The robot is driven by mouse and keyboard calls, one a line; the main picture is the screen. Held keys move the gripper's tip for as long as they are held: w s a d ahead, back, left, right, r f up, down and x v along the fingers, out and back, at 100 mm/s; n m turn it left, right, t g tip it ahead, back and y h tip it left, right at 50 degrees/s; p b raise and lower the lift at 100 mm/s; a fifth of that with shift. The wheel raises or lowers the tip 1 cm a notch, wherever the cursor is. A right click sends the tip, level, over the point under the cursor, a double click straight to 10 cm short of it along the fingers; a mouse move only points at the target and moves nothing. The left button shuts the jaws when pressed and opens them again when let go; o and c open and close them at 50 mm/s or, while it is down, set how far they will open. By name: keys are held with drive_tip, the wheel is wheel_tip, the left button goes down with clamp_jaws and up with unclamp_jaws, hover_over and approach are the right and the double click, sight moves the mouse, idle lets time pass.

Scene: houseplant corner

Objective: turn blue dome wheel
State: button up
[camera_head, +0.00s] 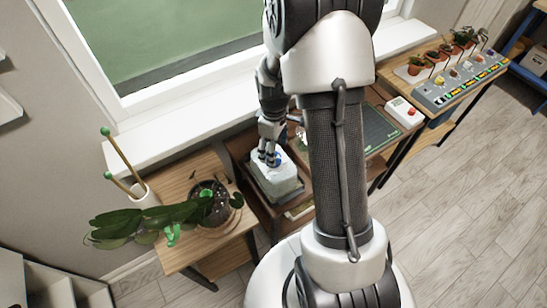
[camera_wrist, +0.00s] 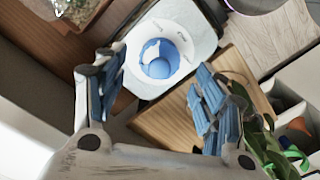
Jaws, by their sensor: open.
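The blue dome wheel (camera_wrist: 159,58) sits on top of a white box-shaped unit (camera_wrist: 195,28), inside a pale ring with small marks. In the wrist view it lies beyond and between my open fingers, with nothing between them. My gripper (camera_wrist: 155,85) is open and points down toward the wheel. In the head view my gripper (camera_head: 268,155) is just above the white unit (camera_head: 278,182). The blue wheel (camera_head: 276,159) is partly hidden there by the fingers. Whether a finger touches it I cannot tell.
A wooden stand (camera_head: 178,182) with a leafy potted plant (camera_head: 212,205) is left of the unit. A dark tray (camera_head: 260,190) lies under the unit. A green mat (camera_head: 380,130) and a white box with a red button (camera_head: 405,112) are to the right, beyond my arm. The window sill (camera_head: 185,130) runs behind.

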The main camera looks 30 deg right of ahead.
wheel_tip(320, 180, down, 4)
drive_tip(key=shift+f+b, duration=0.15)
drive_tip(key=shift+b, duration=0.35)
drive_tip(key=c, duration=1.1)
drive_tip(key=shift+o, duration=0.2)
